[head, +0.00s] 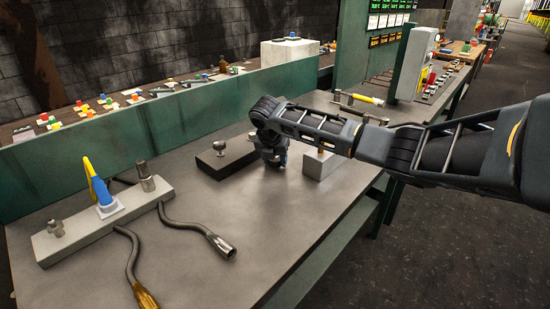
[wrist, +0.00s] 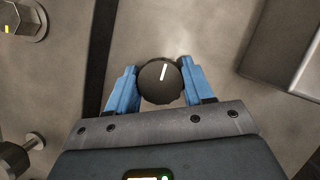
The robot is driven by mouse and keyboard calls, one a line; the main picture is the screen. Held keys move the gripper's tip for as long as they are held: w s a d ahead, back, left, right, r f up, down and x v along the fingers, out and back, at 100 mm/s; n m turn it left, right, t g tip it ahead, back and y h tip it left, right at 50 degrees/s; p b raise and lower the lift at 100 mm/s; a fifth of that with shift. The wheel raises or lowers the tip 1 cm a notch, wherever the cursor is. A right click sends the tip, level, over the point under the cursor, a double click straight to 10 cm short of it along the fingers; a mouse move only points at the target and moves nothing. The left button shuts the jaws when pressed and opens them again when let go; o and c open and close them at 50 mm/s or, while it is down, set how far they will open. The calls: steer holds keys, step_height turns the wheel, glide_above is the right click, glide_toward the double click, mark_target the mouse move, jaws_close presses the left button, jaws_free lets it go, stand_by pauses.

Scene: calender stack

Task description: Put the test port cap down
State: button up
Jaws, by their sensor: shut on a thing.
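The test port cap (wrist: 160,82), which I take to be the round black knob-like piece with a white line, sits between the blue fingers of my gripper (wrist: 160,86) in the wrist view. The fingers are shut on it from both sides. In the head view my gripper (head: 273,160) points down over the grey bench, between a black block (head: 232,160) and a pale grey block (head: 318,168). The cap is hidden there behind my gripper and arm. Bare bench (wrist: 190,30) shows around the cap; I cannot tell whether the cap touches it.
A metal fitting stands on the black block, close left of my gripper. A grey bar (head: 85,235) with fittings and a blue-yellow piece (head: 98,185) lies at the left, with two hoses (head: 200,232) beside it. The front middle of the bench (head: 270,225) is clear.

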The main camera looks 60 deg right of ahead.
steer(key=shift+f, duration=0.35)
steer(key=shift+s+a+f, duration=0.1)
steer(key=shift+f, duration=0.25)
steer(key=o, duration=1)
steer(key=shift+f, duration=0.2)
steer(key=shift+o, duration=0.3)
steer(key=shift+s, duration=0.1)
steer(key=shift+r, duration=0.2)
steer(key=w+v, duration=0.1)
steer(key=v, duration=1.2)
steer(key=shift+s+d+r, duration=0.25)
steer(key=shift+d+r, duration=0.05)
